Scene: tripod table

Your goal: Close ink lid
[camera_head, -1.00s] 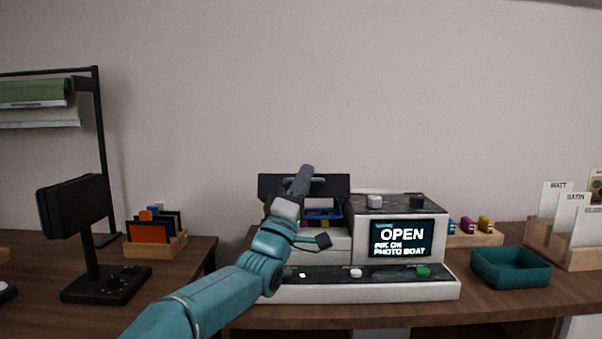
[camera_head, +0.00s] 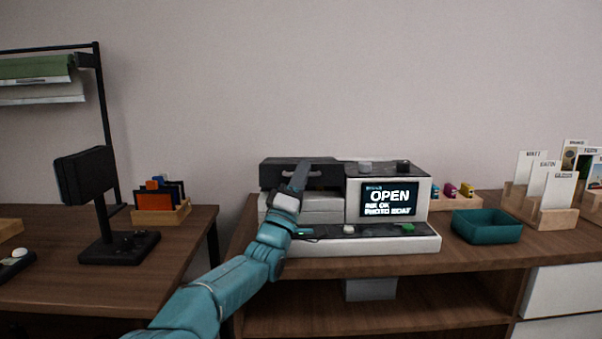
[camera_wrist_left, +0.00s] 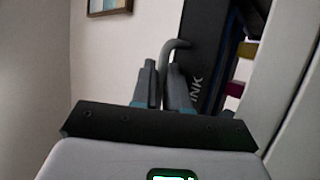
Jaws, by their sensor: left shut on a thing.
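A white printer (camera_head: 390,243) stands on the wooden table, and its screen (camera_head: 391,199) reads OPEN. Its black ink lid (camera_head: 277,173) is at the top left, tilted partway down with a dark gap under it. In the left wrist view the lid (camera_wrist_left: 199,42) shows the letters INK, with coloured cartridges (camera_wrist_left: 239,70) visible beside it. My left gripper (camera_head: 303,170) reaches the lid's front edge. In the left wrist view my left gripper (camera_wrist_left: 163,80) is shut on the lid's grey handle (camera_wrist_left: 168,55). My right gripper is out of view.
A teal tray (camera_head: 487,238), a wooden card holder (camera_head: 541,216) and small coloured pieces (camera_head: 466,190) stand right of the printer. A black monitor stand (camera_head: 118,246) and a wooden organiser (camera_head: 163,217) are on the separate left table.

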